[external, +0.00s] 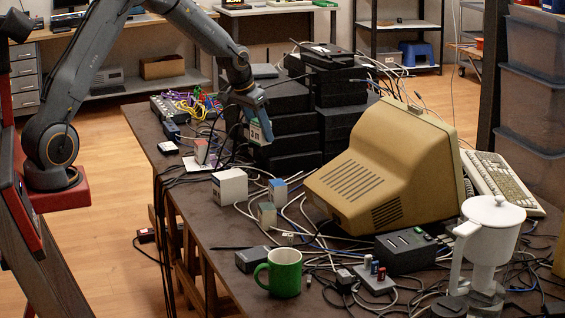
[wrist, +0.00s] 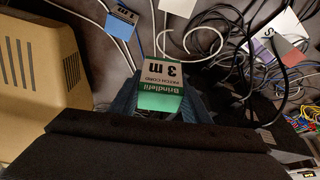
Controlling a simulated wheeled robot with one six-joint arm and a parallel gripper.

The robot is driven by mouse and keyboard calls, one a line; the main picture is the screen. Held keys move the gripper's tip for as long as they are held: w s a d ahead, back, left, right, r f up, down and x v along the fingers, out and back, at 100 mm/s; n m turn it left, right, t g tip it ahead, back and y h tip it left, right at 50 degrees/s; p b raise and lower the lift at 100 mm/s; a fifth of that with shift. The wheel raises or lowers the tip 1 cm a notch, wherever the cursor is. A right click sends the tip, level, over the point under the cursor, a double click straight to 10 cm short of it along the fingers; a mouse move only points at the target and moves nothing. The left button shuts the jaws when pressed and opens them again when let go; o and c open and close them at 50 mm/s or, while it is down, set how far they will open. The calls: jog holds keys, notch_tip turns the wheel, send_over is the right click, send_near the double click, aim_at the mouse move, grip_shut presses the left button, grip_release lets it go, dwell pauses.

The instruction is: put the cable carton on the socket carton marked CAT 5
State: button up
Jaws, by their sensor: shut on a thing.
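My gripper (external: 257,122) is shut on the cable carton (external: 261,132) and holds it above the table, in front of the black boxes.
A stack of black boxes (external: 291,130) stands close behind my gripper. A beige monitor (external: 385,165) stands to the right. Loose cables cover much of the table (external: 205,215). A green mug (external: 284,272) and a white jug (external: 490,232) stand near the front.

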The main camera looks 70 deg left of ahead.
notch_tip(320, 180, up, 3)
jog(key=n+p, duration=0.1)
jog(key=p, duration=0.2)
send_over(234, 172)
jog(key=s, duration=0.1)
jog(key=shift+y, duration=0.3)
jog(key=f+p, duration=0.1)
jog(key=f, duration=0.2)
jog(key=f+p, duration=0.1)
jog(key=f, duration=0.3)
jog(key=f+p, duration=0.1)
jog(key=f, duration=0.2)
jog(key=shift+s+d+f, duration=0.2)
jog(key=shift+s+d, duration=0.1)
jog(key=shift+f, duration=0.2)
jog(key=o, duration=1.1)
jog(key=shift+r, duration=0.1)
